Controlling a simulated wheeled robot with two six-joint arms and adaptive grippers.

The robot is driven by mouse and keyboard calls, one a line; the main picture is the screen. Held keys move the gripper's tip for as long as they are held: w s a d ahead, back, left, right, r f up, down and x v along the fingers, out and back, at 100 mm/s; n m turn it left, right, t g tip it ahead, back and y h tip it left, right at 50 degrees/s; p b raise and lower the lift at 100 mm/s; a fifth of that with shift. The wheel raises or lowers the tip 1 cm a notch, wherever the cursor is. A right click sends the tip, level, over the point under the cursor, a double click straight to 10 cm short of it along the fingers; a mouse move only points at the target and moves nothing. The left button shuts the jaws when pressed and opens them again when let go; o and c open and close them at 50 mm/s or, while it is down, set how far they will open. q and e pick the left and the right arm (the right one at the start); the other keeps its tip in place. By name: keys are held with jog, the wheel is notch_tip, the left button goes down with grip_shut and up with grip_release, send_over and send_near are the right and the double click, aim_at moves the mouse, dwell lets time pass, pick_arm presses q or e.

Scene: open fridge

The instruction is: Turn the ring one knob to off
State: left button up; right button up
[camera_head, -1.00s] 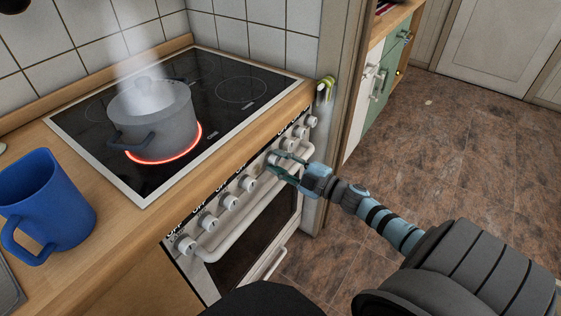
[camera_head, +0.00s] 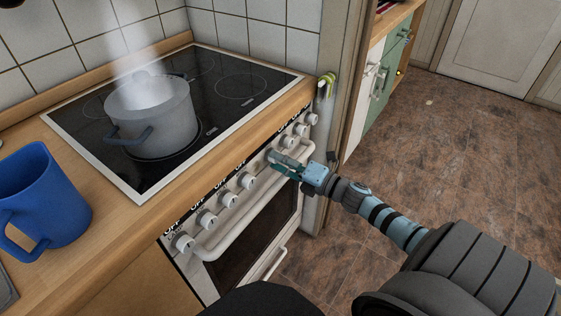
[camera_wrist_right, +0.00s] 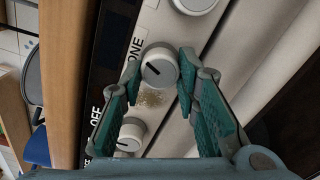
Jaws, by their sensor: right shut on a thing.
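My left gripper is not in view.
Several other white knobs (camera_head: 229,200) line the stove front, some under "OFF" lettering. The white oven handle (camera_head: 250,215) runs just below them. A blue mug (camera_head: 50,205) stands on the wooden counter at the left. The floor (camera_head: 450,170) at the right is clear.

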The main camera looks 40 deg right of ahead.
jog(key=n, duration=0.2)
jog(key=shift+f+n+b, duration=0.1)
jog(key=shift+n+b, duration=0.2)
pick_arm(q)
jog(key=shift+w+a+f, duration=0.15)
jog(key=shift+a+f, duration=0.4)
pick_arm(e)
jog(key=shift+d+n, duration=0.1)
jog(key=shift+n, duration=0.9)
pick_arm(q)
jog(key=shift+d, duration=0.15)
pick_arm(e)
jog(key=o, duration=1.2)
jog(key=shift+c, duration=0.2)
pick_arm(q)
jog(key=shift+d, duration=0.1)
pick_arm(e)
jog(key=v, duration=1.2)
